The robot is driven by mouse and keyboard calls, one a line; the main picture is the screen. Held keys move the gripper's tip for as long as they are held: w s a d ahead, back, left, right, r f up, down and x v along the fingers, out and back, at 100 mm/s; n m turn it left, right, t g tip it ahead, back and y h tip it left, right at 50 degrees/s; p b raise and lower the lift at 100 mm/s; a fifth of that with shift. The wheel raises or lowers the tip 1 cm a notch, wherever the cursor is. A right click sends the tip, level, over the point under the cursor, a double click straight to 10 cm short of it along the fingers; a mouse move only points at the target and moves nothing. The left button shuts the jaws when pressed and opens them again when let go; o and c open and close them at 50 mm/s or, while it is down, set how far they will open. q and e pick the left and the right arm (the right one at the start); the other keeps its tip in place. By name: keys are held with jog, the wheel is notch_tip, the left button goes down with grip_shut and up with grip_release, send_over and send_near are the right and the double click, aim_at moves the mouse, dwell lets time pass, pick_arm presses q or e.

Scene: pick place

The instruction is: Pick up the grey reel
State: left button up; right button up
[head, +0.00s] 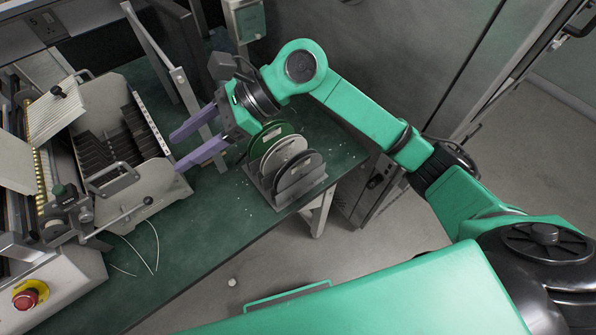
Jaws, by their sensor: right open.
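Several reels stand upright side by side in a grey rack on the green table. A dark grey reel (299,174) is at the front, a pale grey-white reel (283,150) is behind it, and a green reel (268,133) is at the back. The rack (263,189) stands near the table's right end. My right gripper (180,152) is open, with purple fingers pointing left, away from the reels. Nothing shows between its fingers. Its wrist is just behind and left of the green reel. My left gripper is out of view.
A machine (115,150) with a slotted tray and handles fills the table's left side. A red emergency button (28,296) is at lower left. Thin white wires (148,245) lie on the table (205,245). The table's front middle is mostly clear.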

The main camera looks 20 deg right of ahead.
jog(key=w+d+f+n+h, duration=0.2)
jog(key=d+f+h, duration=0.4)
jog(key=d, duration=0.1)
jog(key=n+h, duration=0.1)
jog(key=h, duration=0.6)
send_over(299, 166)
jog(key=w, duration=0.1)
jog(key=f, duration=0.2)
jog(key=shift+t, duration=0.3)
notch_tip(299, 166, down, 13)
jog(key=p, duration=0.6)
jog(key=shift+d+f, duration=0.1)
jog(key=shift+f, duration=0.3)
grip_shut()
